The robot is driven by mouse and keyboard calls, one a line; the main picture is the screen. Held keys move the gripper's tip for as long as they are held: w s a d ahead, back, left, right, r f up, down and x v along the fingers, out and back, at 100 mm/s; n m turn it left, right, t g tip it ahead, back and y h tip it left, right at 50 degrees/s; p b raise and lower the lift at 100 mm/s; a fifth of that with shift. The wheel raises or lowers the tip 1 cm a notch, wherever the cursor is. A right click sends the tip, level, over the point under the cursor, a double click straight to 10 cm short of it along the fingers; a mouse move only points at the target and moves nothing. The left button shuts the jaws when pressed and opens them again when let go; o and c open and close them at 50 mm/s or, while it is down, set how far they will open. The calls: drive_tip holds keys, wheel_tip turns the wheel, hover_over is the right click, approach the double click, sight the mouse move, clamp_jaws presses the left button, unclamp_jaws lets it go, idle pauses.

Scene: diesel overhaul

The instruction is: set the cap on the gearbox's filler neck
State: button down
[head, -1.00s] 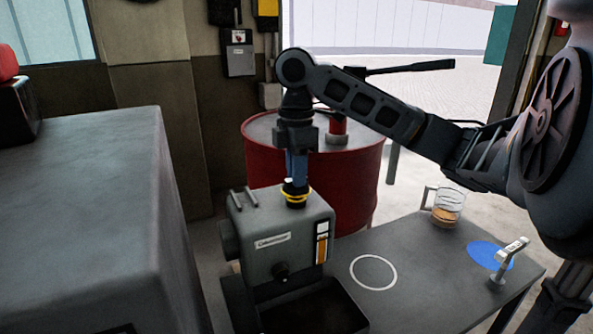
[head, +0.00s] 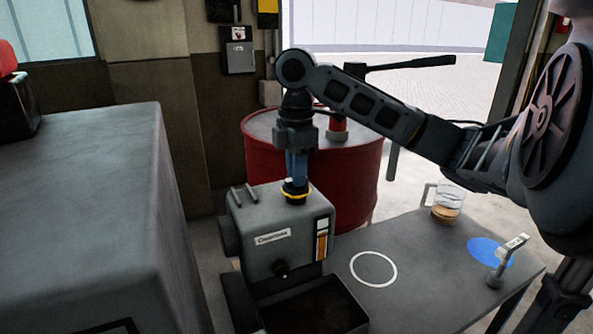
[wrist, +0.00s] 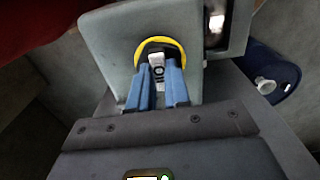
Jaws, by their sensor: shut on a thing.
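The grey gearbox (head: 277,222) stands on the table, with a sight strip on its front right. My gripper (head: 296,172) points straight down above its top, its blue fingers shut on the dark cap (head: 294,187). A yellow ring shows at the cap's lower edge. In the wrist view my gripper (wrist: 158,90) has a white label marked "OIL" between its fingers, and a yellow arc (wrist: 163,43) curves beyond them. The cap looks upright, low over the filler neck. The neck is mostly hidden, so I cannot tell whether the cap is fully seated.
A dark open tray (head: 315,306) lies in front of the gearbox. The table (head: 418,290) holds a glass jug (head: 446,205) with amber liquid and a blue disc (head: 484,249) beside a small handled fitting (head: 505,262). A red drum (head: 355,170) stands behind. The white-ringed area is clear.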

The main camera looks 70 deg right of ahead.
drive_tip(key=c, duration=1)
unclamp_jaws()
drive_tip(key=shift+r, duration=3.85)
